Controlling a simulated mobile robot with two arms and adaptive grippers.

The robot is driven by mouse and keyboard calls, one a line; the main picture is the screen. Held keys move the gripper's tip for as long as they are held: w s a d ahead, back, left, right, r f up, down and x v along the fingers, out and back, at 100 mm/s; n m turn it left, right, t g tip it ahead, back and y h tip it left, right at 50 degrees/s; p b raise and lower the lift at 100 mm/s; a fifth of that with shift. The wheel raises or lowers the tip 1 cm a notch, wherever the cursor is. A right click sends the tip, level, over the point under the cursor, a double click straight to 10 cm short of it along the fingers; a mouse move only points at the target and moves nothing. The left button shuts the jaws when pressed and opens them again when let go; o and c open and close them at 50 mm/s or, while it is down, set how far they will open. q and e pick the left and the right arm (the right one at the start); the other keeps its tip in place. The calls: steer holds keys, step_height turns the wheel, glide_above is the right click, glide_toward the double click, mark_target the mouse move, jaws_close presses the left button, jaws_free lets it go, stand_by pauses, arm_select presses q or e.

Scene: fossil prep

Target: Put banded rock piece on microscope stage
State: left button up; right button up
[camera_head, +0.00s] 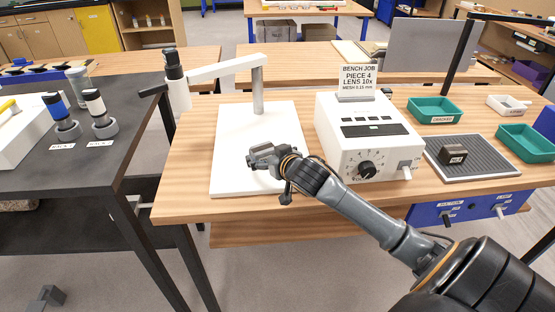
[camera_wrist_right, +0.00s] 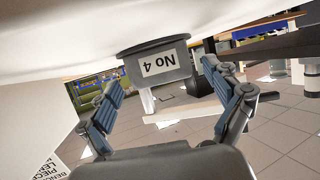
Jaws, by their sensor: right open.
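In the right wrist view, which is upside down, a grey block marked "No 4" (camera_wrist_right: 163,64) rests on a dark round disc (camera_wrist_right: 155,45), the stage, on the white microscope base. No banding can be made out on it. My right gripper (camera_wrist_right: 161,78) is open, with one finger on each side of the block and gaps visible. In the head view my right gripper (camera_head: 264,156) is low over the white base plate (camera_head: 232,140) and hides the stage and most of the block. The microscope head (camera_head: 176,82) is swung out to the left. My left gripper is not in view.
A white control box (camera_head: 365,140) with a sign reading "piece 4, lens 10x" (camera_head: 357,78) stands right of the base. Another dark labelled block (camera_head: 452,154) lies on a ribbed mat (camera_head: 478,165). Two lenses (camera_head: 100,115) stand on the black left table.

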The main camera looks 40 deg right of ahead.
steer(key=v, duration=0.9)
steer(key=shift+a, duration=0.1)
stand_by(0.9)
